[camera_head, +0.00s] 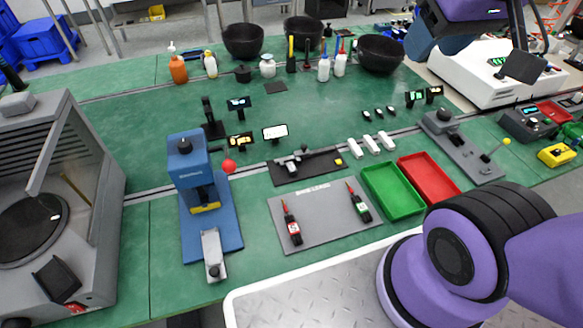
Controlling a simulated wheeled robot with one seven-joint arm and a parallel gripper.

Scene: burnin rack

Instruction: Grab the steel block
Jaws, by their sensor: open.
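I cannot single out the steel block with certainty. A light grey metal-looking bar (211,250) with a small dark end lies at the front of the blue press (187,165) base, left of centre. Three pale blocks (371,145) stand in a row behind the green tray; they look white rather than steel. My purple arm fills the right side, with one link at lower right and another at the top right. My gripper's fingertips cannot be made out in this view.
A grey machine (70,190) stands at left; black bowls (243,40) and bottles stand at the back. The green table's middle is fairly clear.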

